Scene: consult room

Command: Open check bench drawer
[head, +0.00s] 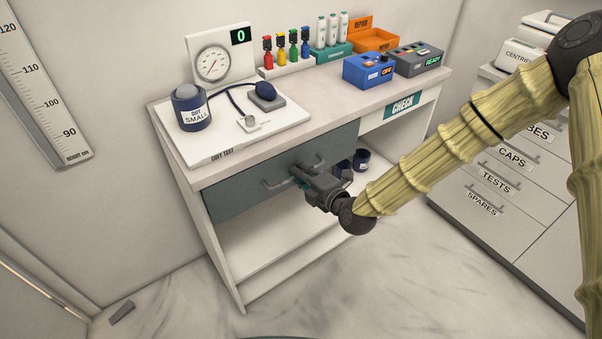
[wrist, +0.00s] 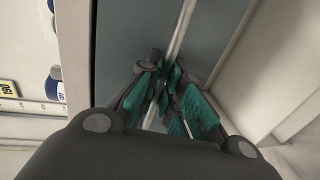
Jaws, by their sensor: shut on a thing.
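The check bench (head: 299,154) is a pale bench against the wall with a blue-grey drawer (head: 235,193) under its left part. The drawer's grey bar handle (head: 273,186) runs across its front. My gripper (head: 301,176) is at the right part of the handle. In the wrist view, the handle bar (wrist: 179,32) passes between the teal-padded fingers of my gripper (wrist: 165,95), which are shut on it. The drawer front (wrist: 130,30) also fills the middle of the wrist view. I see no inside of the drawer; whether it stands out at all I cannot tell.
A cuff test board (head: 230,140) with a dark jar (head: 189,108) lies on the bench top. Blue (head: 368,71) and grey (head: 419,58) boxes stand at the right. Dark jars (head: 361,160) sit below.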

